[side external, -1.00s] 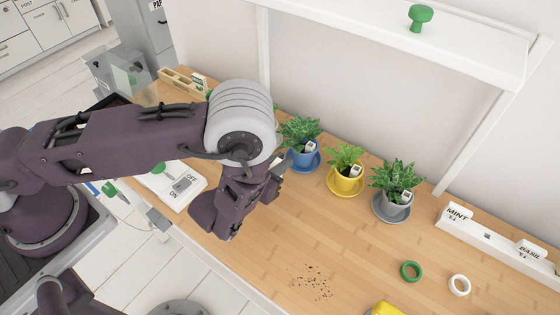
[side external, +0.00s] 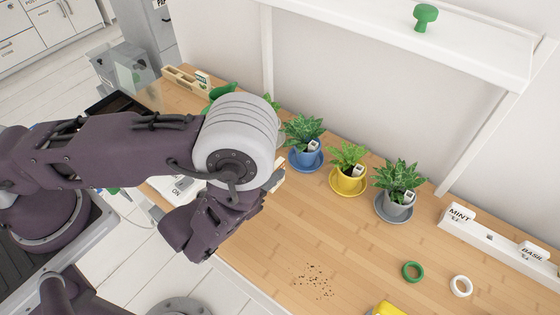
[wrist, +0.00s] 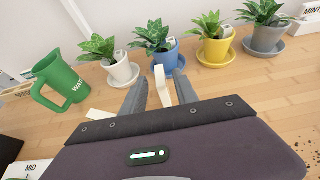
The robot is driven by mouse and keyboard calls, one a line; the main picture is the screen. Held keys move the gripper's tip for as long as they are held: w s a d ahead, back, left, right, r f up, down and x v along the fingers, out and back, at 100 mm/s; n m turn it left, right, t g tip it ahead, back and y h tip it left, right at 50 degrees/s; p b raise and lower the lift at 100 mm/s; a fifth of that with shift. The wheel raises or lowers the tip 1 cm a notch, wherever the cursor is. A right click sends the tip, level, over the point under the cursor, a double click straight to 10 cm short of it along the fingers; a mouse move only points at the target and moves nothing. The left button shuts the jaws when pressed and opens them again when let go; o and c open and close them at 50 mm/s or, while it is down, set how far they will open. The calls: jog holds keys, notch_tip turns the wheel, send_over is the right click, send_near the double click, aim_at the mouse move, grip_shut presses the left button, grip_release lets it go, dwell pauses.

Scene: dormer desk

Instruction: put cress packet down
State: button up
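My gripper (wrist: 161,82) shows in the wrist view as two dark grey fingers set apart, pointing toward the row of pots. A narrow cream piece (wrist: 161,86) lies between the fingers, with wood showing beside it; it may be the cress packet seen edge-on, but no print is readable. Another cream piece (wrist: 97,113) shows left of the left finger. In the side external view, a pale piece (side external: 278,178) shows at the gripper's far end, beside the blue pot. My wrist hides most of the fingers there, and contact with the desk cannot be told.
A green watering can (wrist: 60,82) stands left of the white pot (wrist: 123,73). The blue pot (side external: 305,157), yellow pot (side external: 348,178) and grey pot (side external: 397,202) stand behind. A green ring (side external: 413,271) and a white ring (side external: 461,286) lie right. Soil crumbs (side external: 315,282) dot the front.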

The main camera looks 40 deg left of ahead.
jog(key=v, duration=0.5)
jog(key=w+a+r+n+g+y, duration=0.1)
jog(key=a+r+n+g+y, duration=0.1)
jog(key=a+r+n+y, duration=1)
jog(key=s+a+r+n+g, duration=0.7)
jog(key=s+a+n, duration=0.2)
jog(key=a, duration=0.2)
jog(key=s+d+n+g+h, duration=0.2)
jog(key=s+n+g+h, duration=0.25)
jog(key=s+n, duration=0.35)
jog(key=w+d+r+n+t+h, duration=0.1)
jog(key=d+r+n+t+h, duration=0.4)
jog(key=d+r+n+h, duration=0.2)
jog(key=shift+d+t, duration=0.35)
jog(key=shift+d, duration=0.4)
jog(key=shift+o, duration=0.4)
jog(key=shift+r+h, duration=0.1)
jog(key=shift+h, duration=0.15)
